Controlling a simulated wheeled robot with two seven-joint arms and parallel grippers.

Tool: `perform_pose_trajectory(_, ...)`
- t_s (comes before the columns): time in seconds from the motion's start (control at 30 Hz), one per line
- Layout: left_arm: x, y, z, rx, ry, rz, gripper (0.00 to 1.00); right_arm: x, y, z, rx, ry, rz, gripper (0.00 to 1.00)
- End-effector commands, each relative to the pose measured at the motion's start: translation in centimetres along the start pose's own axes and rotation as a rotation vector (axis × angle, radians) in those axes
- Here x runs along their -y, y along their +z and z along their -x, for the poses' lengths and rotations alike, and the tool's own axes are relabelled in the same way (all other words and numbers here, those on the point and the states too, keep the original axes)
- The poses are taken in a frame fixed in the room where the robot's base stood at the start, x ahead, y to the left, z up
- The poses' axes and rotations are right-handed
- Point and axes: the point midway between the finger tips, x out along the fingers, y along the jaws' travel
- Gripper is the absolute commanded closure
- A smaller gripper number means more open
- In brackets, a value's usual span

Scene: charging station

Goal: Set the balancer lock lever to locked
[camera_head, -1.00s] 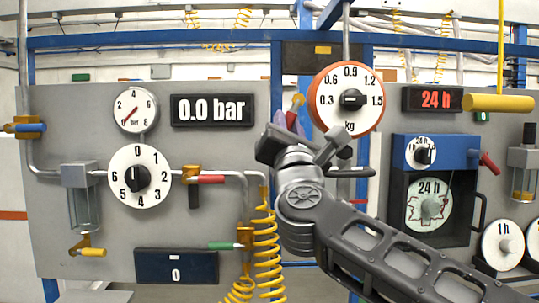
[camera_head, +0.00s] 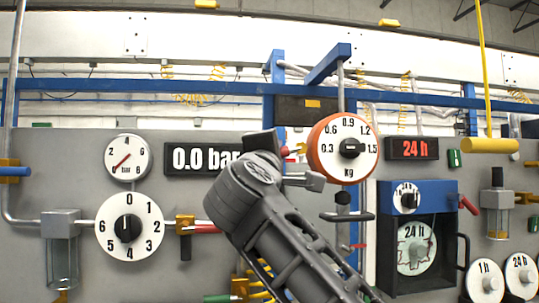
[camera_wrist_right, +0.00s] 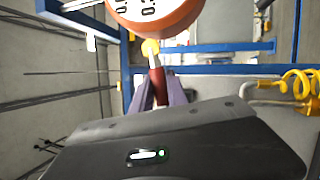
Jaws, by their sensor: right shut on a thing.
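The balancer (camera_head: 341,148) has an orange rim and a white kg dial and hangs in the middle of the head view. My right gripper (camera_wrist_right: 160,90) is shut on the red handle, with a finger on each side. In the head view my right gripper (camera_head: 284,153) is left of the dial, and its wrist and hand hide most of the lever. My left gripper is not in view.
A grey panel left of my right arm carries a bar gauge (camera_head: 126,157), a 0–6 dial (camera_head: 129,226) and a 0.0 bar display (camera_head: 203,160). A black handle (camera_head: 347,216) hangs below the balancer.

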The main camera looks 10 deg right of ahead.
Motion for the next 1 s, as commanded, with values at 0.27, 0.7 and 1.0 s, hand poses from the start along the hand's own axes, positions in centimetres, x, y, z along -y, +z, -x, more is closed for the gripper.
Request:
perform_pose_trajectory(0.27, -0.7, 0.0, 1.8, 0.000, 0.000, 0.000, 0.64, -1.0, -0.1, -0.2, 0.029, -0.062, -0.148, 1.00)
perform_pose_trajectory(0.7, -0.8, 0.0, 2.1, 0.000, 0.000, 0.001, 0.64, -1.1, 0.1, -0.3, 0.043, -0.082, -0.200, 1.00)
perform_pose_trajectory(1.0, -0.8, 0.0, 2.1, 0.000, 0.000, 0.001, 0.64, -1.1, 0.1, -0.3, 0.043, -0.081, -0.199, 0.72)
